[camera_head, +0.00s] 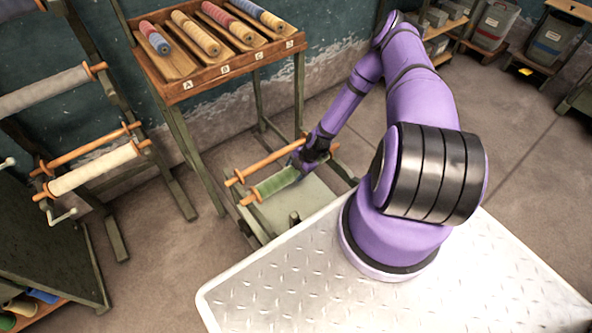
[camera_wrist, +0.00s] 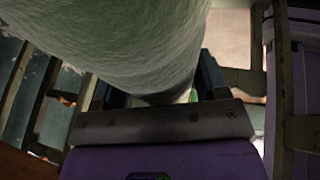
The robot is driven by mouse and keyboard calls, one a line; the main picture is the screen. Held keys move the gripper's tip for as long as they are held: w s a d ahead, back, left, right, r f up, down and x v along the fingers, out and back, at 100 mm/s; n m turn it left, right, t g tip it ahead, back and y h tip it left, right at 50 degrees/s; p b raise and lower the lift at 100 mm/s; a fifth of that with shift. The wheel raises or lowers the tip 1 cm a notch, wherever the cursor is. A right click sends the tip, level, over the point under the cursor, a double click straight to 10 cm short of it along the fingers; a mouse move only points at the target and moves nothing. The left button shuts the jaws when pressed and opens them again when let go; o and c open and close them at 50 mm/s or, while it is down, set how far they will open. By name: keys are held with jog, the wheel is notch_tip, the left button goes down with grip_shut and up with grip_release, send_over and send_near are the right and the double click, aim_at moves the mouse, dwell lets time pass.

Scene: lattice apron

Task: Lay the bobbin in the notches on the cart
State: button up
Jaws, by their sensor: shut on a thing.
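The bobbin (camera_head: 275,182), wound in green thread with orange ends, is at the cart in the head view. It lies slanting, its near end low to the left. My gripper (camera_head: 301,164) is shut on it towards its far end, coming from above right. In the wrist view the pale green winding (camera_wrist: 125,40) fills the top, between the two dark fingers (camera_wrist: 155,88). The cart (camera_head: 318,200) has a grey-green deck and stands beside my base. I cannot tell whether the bobbin's ends rest in the notches; the gripper hides part of it.
A bare orange rod (camera_head: 262,163) lies parallel behind the bobbin. A wooden rack (camera_head: 190,88) with several coloured bobbins in lettered slots stands behind. At left, a frame holds a white roll (camera_head: 95,170) and a grey roll (camera_head: 45,90). Floor (camera_head: 175,235) is clear left of the cart.

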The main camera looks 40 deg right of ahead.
jog(key=shift+f, duration=1.95)
dwell(0.9)
jog(key=o, duration=1.3)
jog(key=v, duration=1.1)
jog(key=shift+w, duration=0.1)
